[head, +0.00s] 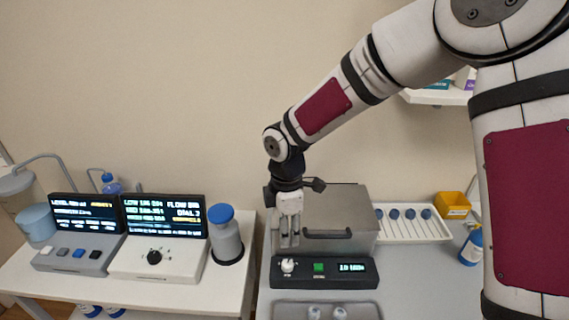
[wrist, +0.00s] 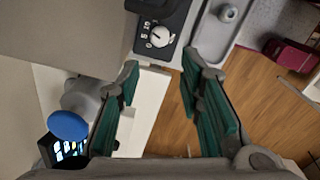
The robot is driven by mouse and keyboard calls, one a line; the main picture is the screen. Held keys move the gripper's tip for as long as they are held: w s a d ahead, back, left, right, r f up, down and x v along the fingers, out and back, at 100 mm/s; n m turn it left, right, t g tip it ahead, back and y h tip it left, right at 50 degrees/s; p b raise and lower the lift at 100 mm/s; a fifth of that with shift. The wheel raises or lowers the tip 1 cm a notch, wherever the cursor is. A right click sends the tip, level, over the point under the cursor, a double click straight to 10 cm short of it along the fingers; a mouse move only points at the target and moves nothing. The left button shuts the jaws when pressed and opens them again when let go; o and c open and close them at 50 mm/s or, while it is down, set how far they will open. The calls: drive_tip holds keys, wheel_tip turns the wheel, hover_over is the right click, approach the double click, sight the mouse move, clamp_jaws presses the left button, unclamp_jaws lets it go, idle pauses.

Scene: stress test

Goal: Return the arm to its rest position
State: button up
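My gripper (head: 289,238) hangs at the end of my arm, pointing down in front of the left part of a grey lidded box (head: 345,208). In the wrist view my gripper (wrist: 160,78) has its two teal-padded fingers spread wide, with nothing between them. Below it in the head view is a black control panel (head: 347,279) with a white knob (head: 288,265), a green button (head: 319,267) and a lit display. The knob also shows in the wrist view (wrist: 159,37), beyond the fingertips. I cannot tell the exact gap between fingers and panel.
A grey tray (head: 367,312) with small bottles lies in front of the panel. Left, across a gap, a white table (head: 190,300) holds two display consoles and a blue-capped bottle (head: 226,240). Right are a white rack (head: 420,236), a yellow bin (head: 453,204) and a blue bottle (head: 471,246).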

drive_tip(key=s+d+r+m+t+h, duration=0.1)
drive_tip(key=s+d+r+m+t, duration=0.15)
drive_tip(key=d+r+m, duration=0.4)
drive_tip(key=s+d+r+m+t, duration=0.1)
drive_tip(key=s+d+r+m, duration=0.5)
drive_tip(key=s+r+m, duration=0.1)
drive_tip(key=s+d+r+m+t+y, duration=0.1)
drive_tip(key=s+d+r+m, duration=0.4)
drive_tip(key=s, duration=0.7)
wheel_tip(320, 180, up, 4)
drive_tip(key=shift+s+d+r+m+t, duration=0.2)
drive_tip(key=shift+d+m+t, duration=0.3)
drive_tip(key=shift+m, duration=0.65)
